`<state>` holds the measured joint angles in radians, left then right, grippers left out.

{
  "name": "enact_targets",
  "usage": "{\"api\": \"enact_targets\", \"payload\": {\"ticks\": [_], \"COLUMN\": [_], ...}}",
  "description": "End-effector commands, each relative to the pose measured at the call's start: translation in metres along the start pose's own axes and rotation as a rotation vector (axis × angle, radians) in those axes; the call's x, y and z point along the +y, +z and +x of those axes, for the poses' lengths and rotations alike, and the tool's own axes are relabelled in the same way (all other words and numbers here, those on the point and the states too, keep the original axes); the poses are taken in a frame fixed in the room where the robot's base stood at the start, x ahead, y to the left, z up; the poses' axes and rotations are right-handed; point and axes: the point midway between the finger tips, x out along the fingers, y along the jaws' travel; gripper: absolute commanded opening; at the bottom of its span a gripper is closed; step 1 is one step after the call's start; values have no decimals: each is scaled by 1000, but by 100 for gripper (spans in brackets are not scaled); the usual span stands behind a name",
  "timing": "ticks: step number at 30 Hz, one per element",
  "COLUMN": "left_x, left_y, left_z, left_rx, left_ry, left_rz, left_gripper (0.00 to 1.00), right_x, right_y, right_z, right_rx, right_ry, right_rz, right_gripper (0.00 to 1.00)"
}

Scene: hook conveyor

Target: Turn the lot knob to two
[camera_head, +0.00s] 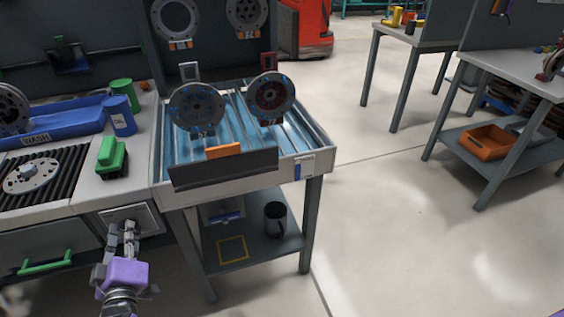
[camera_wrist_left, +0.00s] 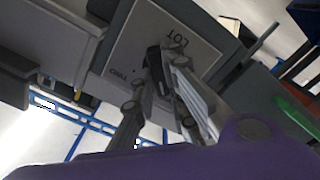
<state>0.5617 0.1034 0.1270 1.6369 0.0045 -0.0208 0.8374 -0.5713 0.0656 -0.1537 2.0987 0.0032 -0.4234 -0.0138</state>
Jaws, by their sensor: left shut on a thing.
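The lot knob (camera_wrist_left: 153,60) is a small dark part on a light panel (camera_wrist_left: 150,30) marked LOT, with what reads as TWO near one edge. The same panel (camera_head: 146,214) is on the front of the workbench in the head view. My left gripper (camera_head: 124,229), with a purple body, reaches up to it from below. In the wrist view the left gripper (camera_wrist_left: 164,70) is shut on the knob, its fingers on either side. The fingers hide much of the knob, and I cannot tell where its pointer stands.
A green drawer handle (camera_head: 45,263) is left of my gripper.

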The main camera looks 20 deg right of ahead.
Motion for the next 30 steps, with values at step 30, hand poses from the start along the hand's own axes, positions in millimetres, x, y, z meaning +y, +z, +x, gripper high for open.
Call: {"api": "enact_targets", "payload": {"ticks": [30], "left_x": [5], "left_y": [1], "left_z": [0], "left_rx": [-1], "left_ry": [0], "left_rz": [687], "left_gripper": [0], "right_x": [-3], "right_y": [-27], "right_z": [-21], "right_rx": [30], "right_ry": [-6], "right_rz": [-20], "right_gripper": [40]}}
